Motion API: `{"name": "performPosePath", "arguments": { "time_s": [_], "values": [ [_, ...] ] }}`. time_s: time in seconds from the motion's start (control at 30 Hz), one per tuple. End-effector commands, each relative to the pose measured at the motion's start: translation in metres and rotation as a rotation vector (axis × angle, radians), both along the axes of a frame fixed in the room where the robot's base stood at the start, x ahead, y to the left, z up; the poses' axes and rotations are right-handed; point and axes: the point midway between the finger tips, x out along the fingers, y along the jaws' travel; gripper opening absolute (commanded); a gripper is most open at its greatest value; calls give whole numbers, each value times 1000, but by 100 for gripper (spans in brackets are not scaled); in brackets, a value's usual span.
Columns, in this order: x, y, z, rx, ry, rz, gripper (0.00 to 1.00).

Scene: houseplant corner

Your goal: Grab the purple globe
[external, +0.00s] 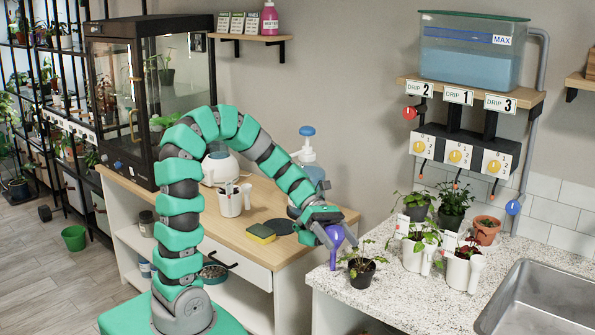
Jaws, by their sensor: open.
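The purple globe (334,236) is a small purple bulb with a narrow stem pointing down, at the left end of the speckled counter. It is left of a small plant in a black pot (362,272). My gripper (330,219) is open and reaches down from the upper left, right at the top of the globe. Its fingers overlap the bulb in this view and partly hide it. I cannot tell whether they touch it, or what the stem's lower end rests in.
White pots (418,254) with plants, a terracotta pot (486,231) and a sink (545,300) are to the right. A spray bottle (306,160), a sponge (261,232) and a white mug (231,203) stand on the wooden bench behind. Drip valves (456,156) hang above the counter.

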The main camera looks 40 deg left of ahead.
Motion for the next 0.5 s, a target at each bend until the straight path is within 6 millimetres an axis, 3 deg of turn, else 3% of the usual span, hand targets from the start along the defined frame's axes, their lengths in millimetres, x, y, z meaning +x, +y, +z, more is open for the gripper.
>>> {"name": "performPosePath", "arguments": {
  "time_s": [0.07, 0.23, 0.5],
  "values": [
    [0, 0, 0, 0, 0, 0, 76],
    [0, 0, 0, 0, 0, 0, 29],
    [0, 0, 0, 0, 0, 0, 25]
  ]
}}
